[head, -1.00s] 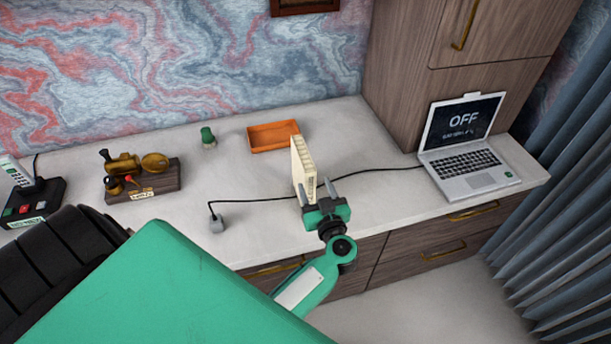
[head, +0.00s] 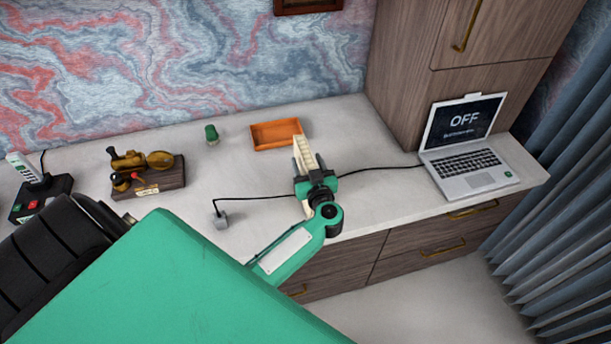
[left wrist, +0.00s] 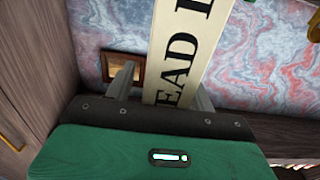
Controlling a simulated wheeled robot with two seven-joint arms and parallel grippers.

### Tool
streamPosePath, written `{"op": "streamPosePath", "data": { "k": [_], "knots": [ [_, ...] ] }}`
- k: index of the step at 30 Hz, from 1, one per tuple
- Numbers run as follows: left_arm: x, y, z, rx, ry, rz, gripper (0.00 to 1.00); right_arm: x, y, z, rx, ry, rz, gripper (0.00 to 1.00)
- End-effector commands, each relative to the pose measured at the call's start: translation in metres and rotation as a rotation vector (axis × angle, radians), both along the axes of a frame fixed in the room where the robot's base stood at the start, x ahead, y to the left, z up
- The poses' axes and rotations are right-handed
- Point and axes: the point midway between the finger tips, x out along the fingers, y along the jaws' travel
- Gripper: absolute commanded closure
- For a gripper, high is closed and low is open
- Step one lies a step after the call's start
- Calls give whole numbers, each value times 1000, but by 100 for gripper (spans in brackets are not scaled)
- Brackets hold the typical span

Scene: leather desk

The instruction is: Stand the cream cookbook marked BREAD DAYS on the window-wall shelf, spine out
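The cream cookbook (head: 303,148) stands upright near the front edge of the desk, pages and covers narrow side on in the head view. My left gripper (head: 308,165) is at it, with one finger on each side. In the left wrist view the book's cream spine (left wrist: 185,50) shows large black letters, "EAD" and part of another. There my left gripper (left wrist: 160,88) has a visible gap between its left finger and the book; its right finger is close against or touching the book. The gripper hides the book's middle. My right gripper and the shelf are not in view.
An orange tray (head: 256,146) lies just behind the book. A green-capped item (head: 211,135) and a wooden stand with brass pieces (head: 150,188) are farther left. A tall cabinet (head: 410,90) stands behind right.

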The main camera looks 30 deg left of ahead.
Motion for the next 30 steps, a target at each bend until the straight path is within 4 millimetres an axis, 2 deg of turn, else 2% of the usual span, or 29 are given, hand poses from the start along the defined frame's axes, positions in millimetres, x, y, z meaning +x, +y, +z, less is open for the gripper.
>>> {"op": "streamPosePath", "data": {
  "k": [1, 8, 30],
  "knots": [
    [0, 0, 0, 0, 0, 0, 53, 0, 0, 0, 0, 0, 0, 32],
    [0, 0, 0, 0, 0, 0, 98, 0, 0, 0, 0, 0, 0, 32],
    [0, 0, 0, 0, 0, 0, 100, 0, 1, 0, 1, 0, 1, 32]
  ]
}}
